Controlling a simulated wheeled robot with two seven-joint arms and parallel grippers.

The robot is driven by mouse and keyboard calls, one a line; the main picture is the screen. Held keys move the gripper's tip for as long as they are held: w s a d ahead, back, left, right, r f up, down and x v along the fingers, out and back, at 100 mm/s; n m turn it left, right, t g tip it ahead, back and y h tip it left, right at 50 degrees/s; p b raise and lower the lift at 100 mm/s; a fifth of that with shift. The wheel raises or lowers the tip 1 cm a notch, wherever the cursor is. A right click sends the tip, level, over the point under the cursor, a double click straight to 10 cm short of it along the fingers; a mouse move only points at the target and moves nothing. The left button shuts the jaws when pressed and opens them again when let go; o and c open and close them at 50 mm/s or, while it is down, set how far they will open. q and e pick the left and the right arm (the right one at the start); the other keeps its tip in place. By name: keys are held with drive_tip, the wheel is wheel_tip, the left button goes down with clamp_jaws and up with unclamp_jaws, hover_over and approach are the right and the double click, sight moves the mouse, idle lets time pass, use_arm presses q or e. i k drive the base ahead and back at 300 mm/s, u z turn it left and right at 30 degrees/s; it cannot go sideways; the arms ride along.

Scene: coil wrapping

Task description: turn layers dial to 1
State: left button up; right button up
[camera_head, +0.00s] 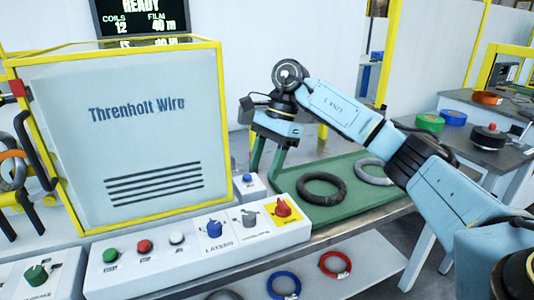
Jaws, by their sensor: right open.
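The layers dial (214,228) is a blue knob on the white control panel (140,268), with the word LAYERS printed below it. Its setting is too small to read. My right gripper (264,172) has two green fingers pointing down, apart with nothing between them. It is beyond and to the right of the blue knob in the picture, near the tray's left end, and is not touching the knob. My left gripper is out of view.
A grey knob (250,217) and a red knob (283,208) sit right of the dial. Green (110,256), red (145,246) and white (177,238) buttons are left. A black coil (321,178) lies on the green tray (345,210). The yellow-framed machine (150,130) stands behind.

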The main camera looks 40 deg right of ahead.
sight(215, 228)
drive_tip(key=k, duration=1)
